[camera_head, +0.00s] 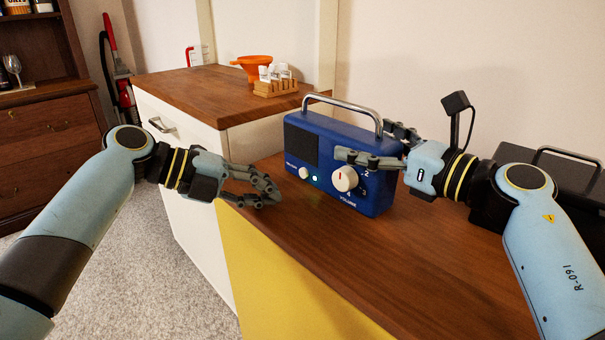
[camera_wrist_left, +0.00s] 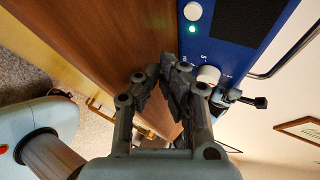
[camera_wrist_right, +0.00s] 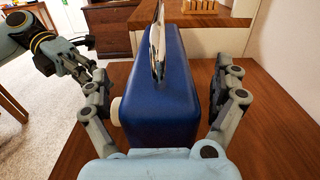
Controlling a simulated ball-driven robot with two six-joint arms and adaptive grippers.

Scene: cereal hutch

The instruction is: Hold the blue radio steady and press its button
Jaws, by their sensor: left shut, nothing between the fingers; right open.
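The blue radio (camera_head: 340,160) stands upright on the wooden counter, with a metal handle on top. Its front has a dark speaker grille, a small white button (camera_head: 304,172), a lit green light (camera_head: 316,179) and a large white knob (camera_head: 345,178). My right gripper (camera_head: 372,145) is open around the radio's right end, one finger set in front and one behind. In the right wrist view the fingers (camera_wrist_right: 165,100) straddle the blue body (camera_wrist_right: 168,95), with gaps showing on both sides. My left gripper (camera_head: 272,190) is shut and empty, in front and left of the button, apart from the radio.
The wooden counter (camera_head: 330,255) is clear in front of the radio. A higher white cabinet behind bears an orange funnel (camera_head: 253,66) and a wooden rack (camera_head: 275,87). A black box (camera_head: 555,180) stands at right, behind my right arm.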

